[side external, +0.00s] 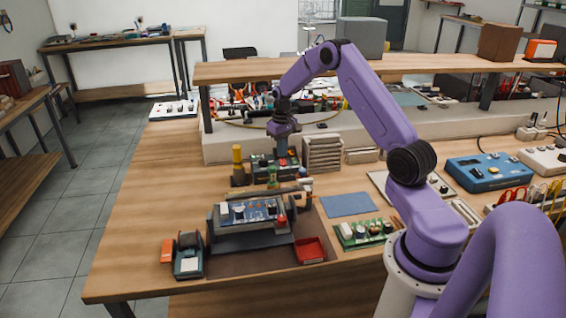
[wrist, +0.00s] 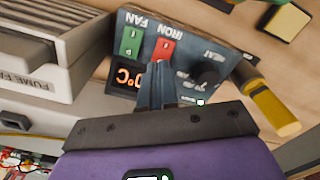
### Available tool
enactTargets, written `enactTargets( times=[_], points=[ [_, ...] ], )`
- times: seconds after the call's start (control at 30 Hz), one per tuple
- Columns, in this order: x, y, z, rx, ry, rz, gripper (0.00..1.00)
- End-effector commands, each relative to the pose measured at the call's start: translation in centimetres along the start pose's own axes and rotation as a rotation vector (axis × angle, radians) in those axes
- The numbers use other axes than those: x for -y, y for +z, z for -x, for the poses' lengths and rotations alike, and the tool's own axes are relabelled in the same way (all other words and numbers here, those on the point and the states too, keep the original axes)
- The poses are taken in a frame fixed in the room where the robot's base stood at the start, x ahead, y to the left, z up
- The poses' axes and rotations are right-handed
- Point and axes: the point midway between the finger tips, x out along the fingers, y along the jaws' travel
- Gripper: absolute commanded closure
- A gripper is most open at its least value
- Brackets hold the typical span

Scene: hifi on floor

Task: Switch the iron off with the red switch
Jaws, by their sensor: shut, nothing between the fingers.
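The soldering station (wrist: 190,60) is a dark blue-grey box, upside down in the wrist view. Its red switch (wrist: 164,48) sits beside the label IRON, next to a green switch (wrist: 130,42) beside the label FAN. An orange lit display (wrist: 127,80) ending in 0°C and a dark HEAT knob (wrist: 206,76) are on the same face. My gripper (wrist: 158,66) is shut and empty, its tips just at the red switch's near edge; I cannot tell whether they touch.
A yellow-handled tool (wrist: 272,108) stands close beside the station. A beige FUME-labelled box (wrist: 40,50) is on the other side, also seen in the side view (side external: 322,153). A shelf (side external: 400,66) runs above. A circuit-board holder (side external: 250,240) and red tray (side external: 311,250) lie in front.

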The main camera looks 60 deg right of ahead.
Motion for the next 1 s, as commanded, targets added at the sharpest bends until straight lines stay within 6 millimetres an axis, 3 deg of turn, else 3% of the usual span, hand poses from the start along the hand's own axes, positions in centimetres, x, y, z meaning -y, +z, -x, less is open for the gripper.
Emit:
enactTargets(
  times=[1.0],
  points=[
    [0.0,0.0,-1.1,0.000,0.000,0.000,1.00]
  ],
)
